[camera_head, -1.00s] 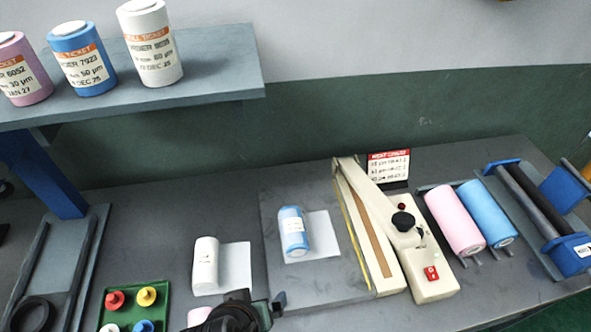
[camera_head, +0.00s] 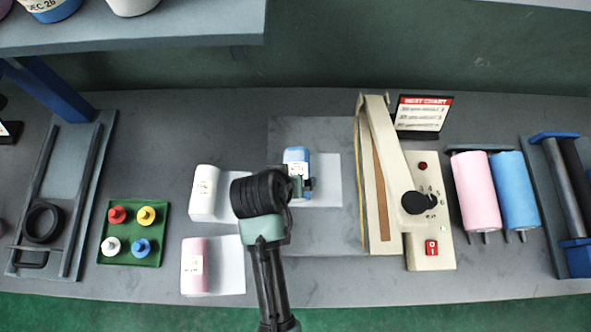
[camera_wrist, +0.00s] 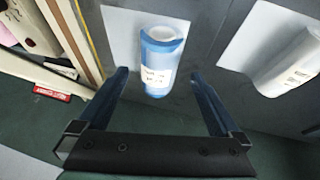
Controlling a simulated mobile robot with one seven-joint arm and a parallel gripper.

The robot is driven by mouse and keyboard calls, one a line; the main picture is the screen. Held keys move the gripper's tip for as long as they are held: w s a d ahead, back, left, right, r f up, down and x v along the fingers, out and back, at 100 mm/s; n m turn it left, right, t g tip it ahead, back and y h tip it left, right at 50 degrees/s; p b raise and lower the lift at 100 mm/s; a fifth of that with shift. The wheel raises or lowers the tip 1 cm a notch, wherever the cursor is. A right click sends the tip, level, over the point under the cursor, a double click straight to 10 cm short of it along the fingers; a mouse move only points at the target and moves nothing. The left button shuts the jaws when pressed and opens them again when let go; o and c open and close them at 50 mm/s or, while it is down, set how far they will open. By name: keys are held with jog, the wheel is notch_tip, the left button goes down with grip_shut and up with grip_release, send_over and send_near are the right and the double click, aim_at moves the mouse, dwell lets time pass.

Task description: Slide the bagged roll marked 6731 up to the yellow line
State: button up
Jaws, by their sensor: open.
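A bagged blue roll (camera_head: 297,158) lies on a grey plate (camera_head: 310,237) left of the heat sealer, its clear bag reaching right toward the yellow line (camera_head: 360,190). In the wrist view the blue roll (camera_wrist: 160,58) shows a white label, too small to read, so I cannot confirm 6731. My gripper (camera_head: 300,187) is open at the near end of this roll. In the wrist view my gripper (camera_wrist: 165,105) has its two blue fingers apart, one toward each side of the roll, with nothing held. My wrist hides part of the roll in the head view.
The cream heat sealer (camera_head: 425,235) stands right of the line. A bagged white roll (camera_head: 204,193) and a bagged pink roll (camera_head: 194,266) lie left. A green tray (camera_head: 131,258) holds coloured knobbed pieces. Pink (camera_head: 476,192) and blue rolls (camera_head: 515,190) lie farther right.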

jog(key=x, duration=0.7)
jog(key=shift+w+r, duration=0.1)
jog(key=c, duration=1.5)
jog(key=shift+d+p, duration=1)
jog(key=shift+d, duration=5.05)
jog(key=shift+w, duration=0.2)
